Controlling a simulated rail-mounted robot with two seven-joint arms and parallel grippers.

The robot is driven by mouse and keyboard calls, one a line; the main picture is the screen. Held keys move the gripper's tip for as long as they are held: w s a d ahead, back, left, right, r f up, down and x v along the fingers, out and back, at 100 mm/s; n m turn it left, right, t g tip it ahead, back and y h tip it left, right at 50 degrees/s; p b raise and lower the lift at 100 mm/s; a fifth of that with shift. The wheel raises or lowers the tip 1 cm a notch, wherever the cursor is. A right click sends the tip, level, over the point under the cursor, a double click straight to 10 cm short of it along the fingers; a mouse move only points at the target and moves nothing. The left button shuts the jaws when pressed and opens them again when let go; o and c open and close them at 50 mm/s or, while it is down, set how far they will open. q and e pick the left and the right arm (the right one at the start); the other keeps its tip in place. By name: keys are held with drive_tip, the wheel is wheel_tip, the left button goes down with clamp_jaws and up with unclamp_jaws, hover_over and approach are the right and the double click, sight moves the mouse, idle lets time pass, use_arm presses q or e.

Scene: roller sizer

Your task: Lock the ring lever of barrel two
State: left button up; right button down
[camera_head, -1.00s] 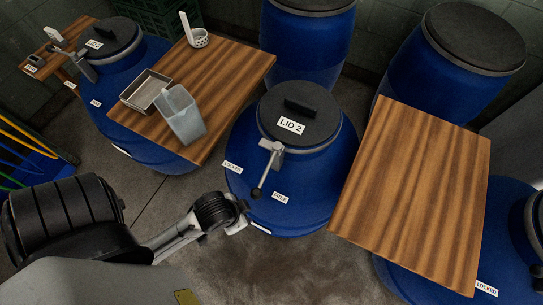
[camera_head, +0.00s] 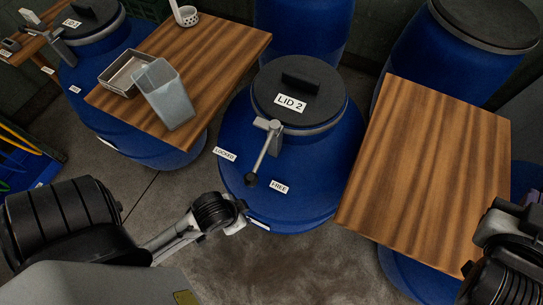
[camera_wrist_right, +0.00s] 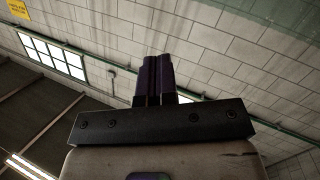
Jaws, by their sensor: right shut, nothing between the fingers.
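Barrel two (camera_head: 232,130) is a blue drum with a black lid (camera_head: 330,92) marked LID 2. Its grey ring lever (camera_head: 263,155) hangs from the ring clamp toward me and ends in a black knob. The knob lies between the LOCKED label (camera_head: 225,154) and the FREE label (camera_head: 279,187), touching neither.
A wooden board (camera_head: 430,165) lies right of barrel two. More blue barrels stand behind and left. Bare floor lies in front.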

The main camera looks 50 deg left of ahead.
drive_tip(key=s+a+r+n+t+y+b, duration=0.1)
drive_tip(key=a+r+n+t+y, duration=0.35)
drive_tip(key=a+r+n, duration=0.35)
drive_tip(key=s+a+r+n+t+y+b, duration=0.15)
drive_tip(key=a+r+n+t+y, duration=0.35)
drive_tip(key=r, duration=0.5)
drive_tip(key=s+a+f+n+g+y, duration=0.4)
drive_tip(key=a+f+n+g+y, duration=0.25)
drive_tip(key=n+g, duration=0.95)
drive_tip(key=s+a+f+n+g+y, duration=0.3)
drive_tip(key=a+f+n+g+y, duration=0.3)
drive_tip(key=n+g, duration=0.9)
drive_tip(key=s+d+f+n+h, duration=0.2)
drive_tip(key=s+f+n+h, duration=0.1)
drive_tip(key=f+n+h, duration=0.7)
wheel_tip(320, 180, down, 3)
drive_tip(key=shift+s+r+n+g+h, duration=0.1)
drive_tip(key=shift+s+n+g+h, duration=0.25)
drive_tip(key=shift+h, duration=0.75)
drive_tip(key=shift+d, duration=0.1)
